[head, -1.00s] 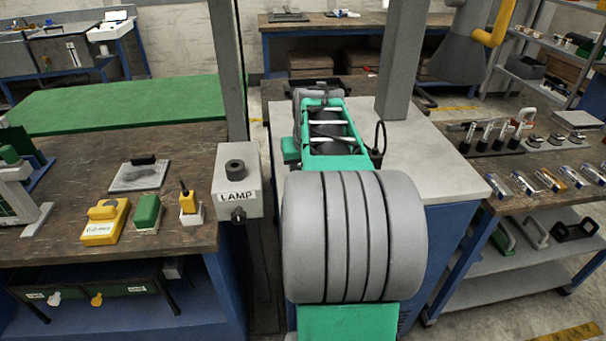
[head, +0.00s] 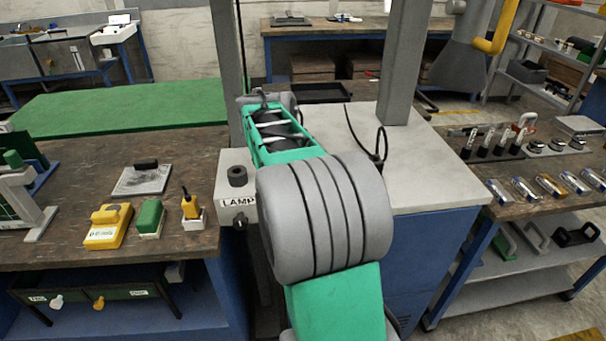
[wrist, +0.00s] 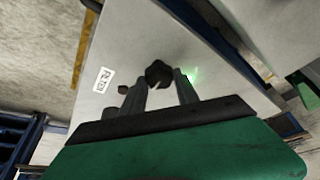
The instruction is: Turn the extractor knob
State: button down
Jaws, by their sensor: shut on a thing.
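In the wrist view a dark round knob (wrist: 158,71) stands on a pale grey panel (wrist: 205,55). My gripper (wrist: 161,80) is at the knob, with its two dark fingers on either side of it, shut on it. A small white label (wrist: 103,80) with dark letters, too small to read surely, is on the panel left of the knob. A smaller dark round part (wrist: 123,89) sits between label and fingers. In the head view my arm hides my gripper and the knob.
The lamp box (head: 236,187), with its own dark knob (head: 240,222), stands left of my arm. A grey post (head: 402,60) rises right of my arm. The wooden bench (head: 70,205) at left holds a yellow device (head: 108,228) and a green block (head: 150,217).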

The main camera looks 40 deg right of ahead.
jog(key=shift+m, duration=0.3)
dwell(0.4)
jog(key=c, duration=0.9)
grip_release()
jog(key=p+v, duration=0.1)
jog(key=v, duration=0.7)
jog(key=shift+w, duration=0.2)
jog(key=shift+a, duration=0.15)
